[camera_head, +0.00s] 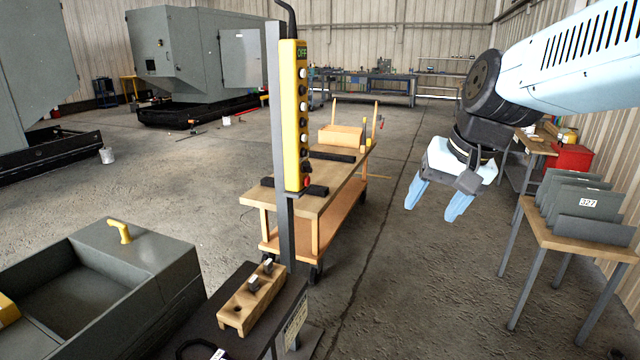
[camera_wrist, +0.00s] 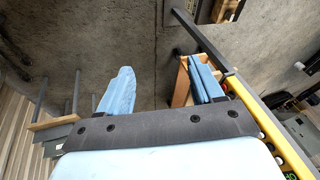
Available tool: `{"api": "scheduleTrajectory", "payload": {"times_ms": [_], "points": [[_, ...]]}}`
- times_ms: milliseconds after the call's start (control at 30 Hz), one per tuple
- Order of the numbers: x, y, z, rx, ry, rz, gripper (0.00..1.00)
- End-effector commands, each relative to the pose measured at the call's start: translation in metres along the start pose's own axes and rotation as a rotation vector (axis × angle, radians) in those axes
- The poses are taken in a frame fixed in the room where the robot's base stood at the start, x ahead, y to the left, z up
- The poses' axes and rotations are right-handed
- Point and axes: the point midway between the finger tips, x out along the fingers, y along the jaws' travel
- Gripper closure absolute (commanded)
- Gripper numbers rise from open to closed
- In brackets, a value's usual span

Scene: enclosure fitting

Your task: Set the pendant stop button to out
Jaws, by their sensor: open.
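The yellow pendant (camera_head: 291,115) hangs upright along a grey post in the head view. A small display with green characters is at its top, and a column of white and dark buttons runs down its face. A red button (camera_head: 306,182), apparently the stop button, sits at the lower end; whether it is in or out is too small to tell. My gripper (camera_head: 434,206) is open and empty, to the right of the pendant and apart from it, fingers pointing down. In the wrist view the pendant's yellow edge (camera_wrist: 262,118) runs along the right, beside my fingers (camera_wrist: 160,88).
A wooden cart (camera_head: 318,200) stands behind the post. A wooden block with pegs (camera_head: 252,297) lies on a dark stand in front. A grey open box (camera_head: 120,270) is at the lower left. A small table (camera_head: 575,240) with grey panels is at the right. Open floor lies between.

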Motion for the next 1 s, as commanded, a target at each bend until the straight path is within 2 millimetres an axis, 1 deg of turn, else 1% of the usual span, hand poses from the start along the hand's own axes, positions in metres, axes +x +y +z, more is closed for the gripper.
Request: {"api": "scheduleTrajectory", "payload": {"times_ms": [33, 267, 500, 667, 800, 1000], "points": [[0.008, -0.008, -0.011, 0.033, -0.032, -0.026, 0.34], [0.040, -0.045, -0.059, 0.195, -0.158, -0.156, 0.34], [0.081, -0.080, -0.110, 0.373, -0.290, -0.296, 0.34], [0.111, -0.100, -0.145, 0.498, -0.378, -0.392, 0.34], [0.140, -0.113, -0.177, 0.611, -0.455, -0.480, 0.34], [0.184, -0.127, -0.222, 0.779, -0.563, -0.607, 0.34]]}}
